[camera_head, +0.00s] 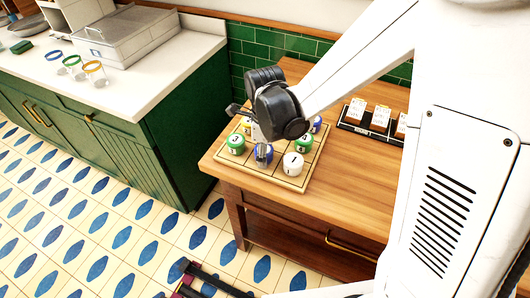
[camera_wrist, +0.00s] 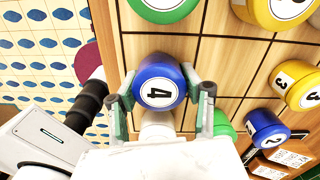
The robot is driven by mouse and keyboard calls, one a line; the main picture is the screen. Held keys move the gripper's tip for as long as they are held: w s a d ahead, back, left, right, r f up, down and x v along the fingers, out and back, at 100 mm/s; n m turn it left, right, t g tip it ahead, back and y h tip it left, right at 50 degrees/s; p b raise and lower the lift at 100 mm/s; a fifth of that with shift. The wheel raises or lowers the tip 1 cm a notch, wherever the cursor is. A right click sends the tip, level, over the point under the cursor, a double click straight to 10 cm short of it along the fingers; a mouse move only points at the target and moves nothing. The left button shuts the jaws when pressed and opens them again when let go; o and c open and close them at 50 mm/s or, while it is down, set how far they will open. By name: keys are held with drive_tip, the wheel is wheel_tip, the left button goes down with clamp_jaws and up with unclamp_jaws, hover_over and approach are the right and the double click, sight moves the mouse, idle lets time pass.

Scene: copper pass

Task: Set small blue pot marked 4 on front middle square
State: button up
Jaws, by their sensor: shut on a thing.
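The small blue pot marked 4 (camera_wrist: 158,82) is between the two fingers of my gripper (camera_wrist: 161,94) in the wrist view, its numbered lid facing the camera. My gripper (camera_head: 263,150) is shut on it. In the head view the blue pot (camera_head: 257,156) shows partly behind the fingers, at the front edge of the gridded wooden board (camera_head: 262,175), between a green pot (camera_head: 236,144) and a white pot (camera_head: 293,164). It is low over the front middle square; whether its base touches the board cannot be told.
In the wrist view, a yellow pot marked 3 (camera_wrist: 299,88) and a blue pot marked 2 (camera_wrist: 267,130) stand nearby. A black rack with tagged blocks (camera_head: 367,124) sits on the wooden table (camera_head: 350,180). Glasses (camera_head: 75,70) stand on the left counter.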

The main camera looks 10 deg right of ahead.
drive_tip(key=o, duration=1.3)
drive_tip(key=shift+c, duration=0.2)
drive_tip(key=shift+r, duration=0.1)
wheel_tip(320, 180, up, 12)
drive_tip(key=p, duration=0.1)
drive_tip(key=s+d+r+n+t, duration=0.3)
drive_tip(key=s+d+n, duration=0.4)
drive_tip(key=n, duration=0.4)
drive_tip(key=s+d+r+n+t, duration=0.4)
drive_tip(key=s+d+n, duration=0.3)
drive_tip(key=n, duration=0.3)
drive_tip(key=shift+d+r+n, duration=0.2)
drive_tip(key=shift+r+n, duration=0.2)
drive_tip(key=shift+r, duration=0.1)
drive_tip(key=shift+s, duration=0.1)
drive_tip(key=shift+f+b, duration=1.05)
drive_tip(key=shift+f, duration=0.05)
